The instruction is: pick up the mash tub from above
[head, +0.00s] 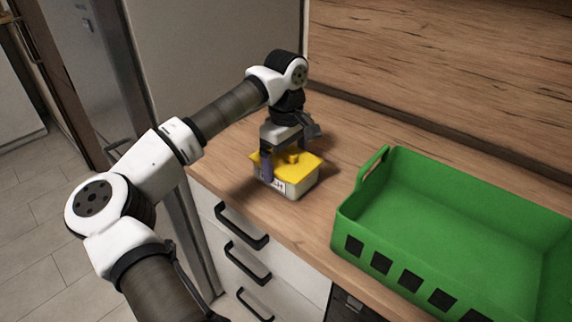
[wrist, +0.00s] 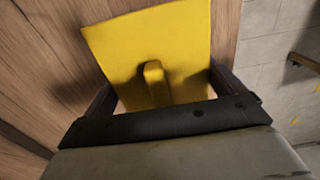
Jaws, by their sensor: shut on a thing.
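The mash tub (head: 297,187) is a pale box with a yellow lid and dark lettering on its front. It is upright at the counter's front edge, left of the green crate; I cannot tell whether it touches the counter. My gripper (head: 284,167) points down over it from above and is shut on it, with one finger against the near side. In the wrist view the yellow lid (wrist: 185,35) with its raised knob fills the middle, with my gripper's fingers (wrist: 160,95) on either side. The far finger is mostly hidden in the head view.
A green crate (head: 362,185) with a raised handle stands on the wooden counter (head: 225,160) at the right. The wooden splashback (head: 440,60) rises behind. Drawers with black handles (head: 243,228) are below the front edge. A tall grey cabinet (head: 215,60) stands at the left.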

